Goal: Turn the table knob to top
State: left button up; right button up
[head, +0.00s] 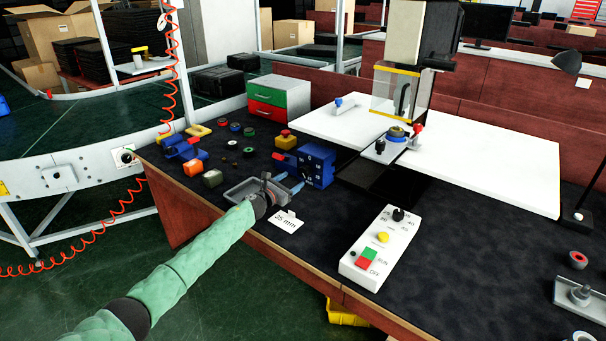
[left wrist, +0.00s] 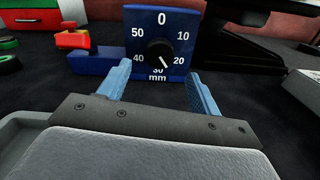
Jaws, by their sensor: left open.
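The blue box with a numbered dial face (head: 318,167) stands on the dark table, and it also shows in the left wrist view (left wrist: 181,18). Its round black knob (left wrist: 160,52) is in the middle of the face; 0 is at the top and 30 at the bottom. The knob's white pointer line points down and slightly right, near 30. My left gripper (head: 291,181) is in front of the box. In the left wrist view my left gripper (left wrist: 162,84) has its blue fingers apart, with nothing between them, short of the knob. My right gripper is not in view.
A white control box (head: 375,248) with another black knob lies to the right. Coloured small parts lie left of the blue box. A machine with white tabletops (head: 490,165) stands behind.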

aim_at(303, 173)
pick_arm(q)
jog(key=shift+x, duration=3.85)
jog(key=c, duration=1)
